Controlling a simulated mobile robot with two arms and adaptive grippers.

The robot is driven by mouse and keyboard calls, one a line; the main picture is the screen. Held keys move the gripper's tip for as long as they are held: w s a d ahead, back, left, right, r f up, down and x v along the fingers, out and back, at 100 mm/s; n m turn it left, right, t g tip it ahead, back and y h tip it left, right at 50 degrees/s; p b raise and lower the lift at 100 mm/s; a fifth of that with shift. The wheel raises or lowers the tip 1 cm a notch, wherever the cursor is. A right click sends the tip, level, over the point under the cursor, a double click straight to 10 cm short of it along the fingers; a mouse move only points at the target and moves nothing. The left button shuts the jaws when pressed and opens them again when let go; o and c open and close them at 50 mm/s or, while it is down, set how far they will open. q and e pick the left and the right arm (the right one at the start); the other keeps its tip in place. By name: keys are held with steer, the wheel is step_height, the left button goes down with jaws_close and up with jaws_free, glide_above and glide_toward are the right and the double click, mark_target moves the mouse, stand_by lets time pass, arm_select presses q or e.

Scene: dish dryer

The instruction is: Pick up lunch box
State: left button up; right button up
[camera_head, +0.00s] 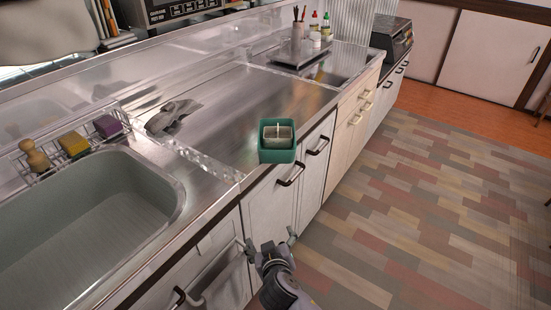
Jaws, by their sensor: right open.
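A green box with a pale inner part, which looks like the lunch box (279,156), stands at the front edge of the metal counter, above the cabinet doors. My right gripper (267,240) comes in from the bottom, below and in front of the box in the picture. Its two fingers are spread wide, with nothing between them, and it is apart from the box. My left gripper is not in view.
The metal counter (235,105) is mostly clear behind the box, with a crumpled grey cloth (172,116) at its left. A sink (90,215) lies at left. Cabinet handles (291,176) stick out below the edge. The tiled floor (420,210) at right is free.

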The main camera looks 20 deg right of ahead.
mark_target(276, 151)
steer(key=shift+o, duration=1.2)
step_height(276, 151, up, 13)
steer(key=m+t+h+b, duration=0.1)
steer(key=m+t+b, duration=0.1)
steer(key=t, duration=0.1)
steer(key=shift+w+r+m+t+h, duration=0.15)
steer(key=shift+w+m+t+h, duration=0.15)
steer(key=shift+w+m, duration=0.1)
steer(key=r, duration=0.2)
steer(key=s+r+m+t+h+b, duration=0.1)
steer(key=r, duration=0.2)
steer(key=d+r+m, duration=0.1)
steer(key=r, duration=0.2)
steer(key=shift+s+t, duration=0.3)
steer(key=x, duration=1.1)
steer(key=shift+d+r, duration=0.15)
steer(key=shift+x, duration=0.85)
steer(key=x, duration=0.4)
steer(key=shift+w+d, duration=0.1)
steer(key=shift+d, duration=0.2)
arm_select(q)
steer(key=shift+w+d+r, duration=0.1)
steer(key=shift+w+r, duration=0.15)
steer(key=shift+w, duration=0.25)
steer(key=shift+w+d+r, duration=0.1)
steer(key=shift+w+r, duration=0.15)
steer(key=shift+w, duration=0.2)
